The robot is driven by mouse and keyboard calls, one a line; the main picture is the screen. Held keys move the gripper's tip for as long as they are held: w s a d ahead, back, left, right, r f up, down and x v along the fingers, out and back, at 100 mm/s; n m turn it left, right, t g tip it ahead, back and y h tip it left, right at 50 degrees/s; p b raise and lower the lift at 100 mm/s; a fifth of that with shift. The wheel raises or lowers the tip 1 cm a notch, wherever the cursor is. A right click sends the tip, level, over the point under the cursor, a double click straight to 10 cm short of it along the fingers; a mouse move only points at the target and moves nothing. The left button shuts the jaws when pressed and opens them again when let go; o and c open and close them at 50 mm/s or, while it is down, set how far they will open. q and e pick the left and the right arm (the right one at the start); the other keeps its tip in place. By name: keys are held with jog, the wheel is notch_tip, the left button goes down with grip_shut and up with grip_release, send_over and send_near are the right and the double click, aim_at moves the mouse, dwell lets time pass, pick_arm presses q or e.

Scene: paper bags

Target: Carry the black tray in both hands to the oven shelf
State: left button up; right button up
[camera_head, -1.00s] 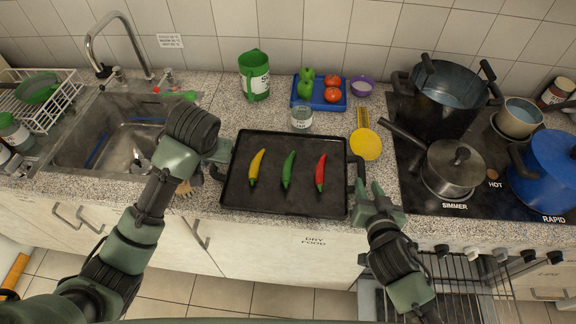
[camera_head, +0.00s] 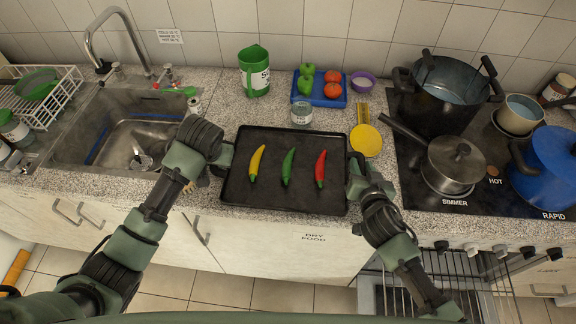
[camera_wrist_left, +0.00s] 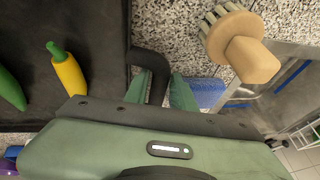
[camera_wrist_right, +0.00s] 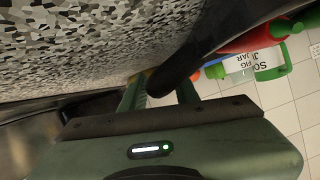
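The black tray (camera_head: 240,198) lies flat on the counter, carrying a yellow chili (camera_head: 257,163), a green chili (camera_head: 288,168) and a red chili (camera_head: 320,169). My left gripper (camera_wrist_left: 162,88) is at the tray's left handle (camera_wrist_left: 152,62), with one finger on each side of it; whether they press on it is unclear. My right gripper (camera_wrist_right: 160,92) has its fingers apart around a dark bar, which looks like the tray's right handle (camera_wrist_right: 180,72). In the head view my arms mostly hide both handles. The oven shelf (camera_head: 440,285) is a wire rack at the lower right.
A saucepan (camera_head: 452,165) and black pot (camera_head: 447,85) are on the hob at right. The sink (camera_head: 125,125) is left; a brush (camera_wrist_left: 245,55) lies near my left gripper.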

pick_arm(q)
grip_shut()
pick_arm(e)
jog(key=c, duration=0.5)
grip_shut()
dwell(0.6)
pick_arm(q)
jog(key=shift+r, duration=0.1)
pick_arm(e)
jog(key=shift+r, duration=0.1)
